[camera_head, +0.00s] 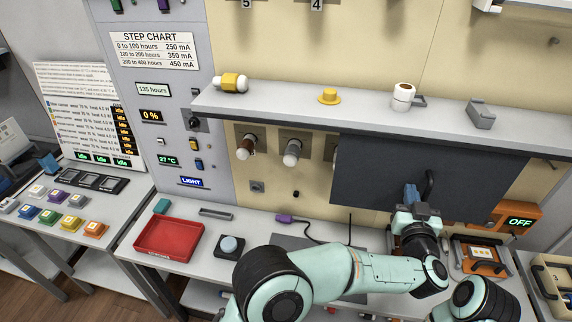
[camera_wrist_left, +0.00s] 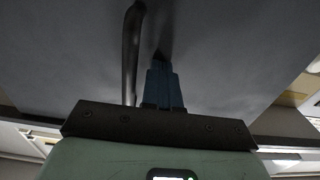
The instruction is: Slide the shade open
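The shade is a dark grey panel (camera_head: 385,175) hanging under the grey shelf, in front of the cream back wall. A dark upright bar handle (camera_head: 429,184) stands out from its face, right of the middle. My left gripper (camera_head: 411,195) is at the shade's lower part, just left of the handle in the head view. In the left wrist view, its blue fingers (camera_wrist_left: 161,85) are together with nothing visible between them. The handle (camera_wrist_left: 132,50) runs beside them on the left, outside the fingers. I cannot tell whether they touch it. My right gripper is not in view.
The shelf (camera_head: 300,108) above carries a yellow-white cylinder, a yellow knob, a white roll and a grey block. Sockets with plugs (camera_head: 291,152) show left of the shade. An orange box reading OFF (camera_head: 519,222) stands right. A red tray (camera_head: 170,238) sits on the bench left.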

